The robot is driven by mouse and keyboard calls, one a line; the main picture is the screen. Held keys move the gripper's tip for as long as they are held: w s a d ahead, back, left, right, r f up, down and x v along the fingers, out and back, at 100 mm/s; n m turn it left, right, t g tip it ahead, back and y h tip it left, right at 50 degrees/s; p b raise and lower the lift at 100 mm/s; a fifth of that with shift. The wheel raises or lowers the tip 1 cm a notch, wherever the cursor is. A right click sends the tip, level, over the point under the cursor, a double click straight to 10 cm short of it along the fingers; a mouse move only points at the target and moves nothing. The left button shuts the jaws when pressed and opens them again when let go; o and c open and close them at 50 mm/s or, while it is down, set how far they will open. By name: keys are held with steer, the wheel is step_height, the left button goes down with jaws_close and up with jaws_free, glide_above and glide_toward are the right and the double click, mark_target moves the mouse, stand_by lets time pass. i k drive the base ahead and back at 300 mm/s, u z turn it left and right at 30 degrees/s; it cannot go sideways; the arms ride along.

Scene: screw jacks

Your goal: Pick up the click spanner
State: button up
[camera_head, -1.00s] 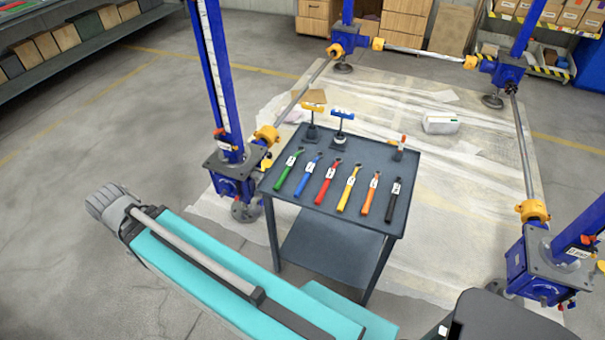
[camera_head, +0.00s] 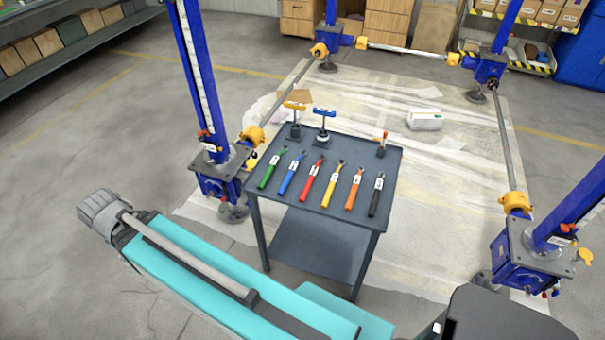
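Several handled tools lie in a row on the grey table (camera_head: 330,222), each with a small white label too small to read. They are a green one (camera_head: 267,176), a blue one (camera_head: 288,181), a red one (camera_head: 309,185), a yellow one (camera_head: 331,192), an orange one (camera_head: 353,199) and a black one (camera_head: 374,203). I cannot tell from the labels which is the click spanner. My teal arm crosses the lower left, in front of and apart from the table. I cannot see my gripper's fingers.
A yellow-topped T-handle tool (camera_head: 295,120) and a blue-topped one (camera_head: 323,125) stand at the table's back left; a small red-tipped item (camera_head: 382,145) stands back right. Blue screw jacks (camera_head: 215,180) (camera_head: 525,255) flank the table. A white box (camera_head: 425,122) lies on the sheeted floor behind.

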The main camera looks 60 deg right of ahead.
mark_target(294, 168)
steer(key=z, duration=0.05)
steer(key=k, duration=1.2)
steer(key=z, duration=2.15)
steer(key=i, duration=0.8)
steer(key=z, duration=0.05)
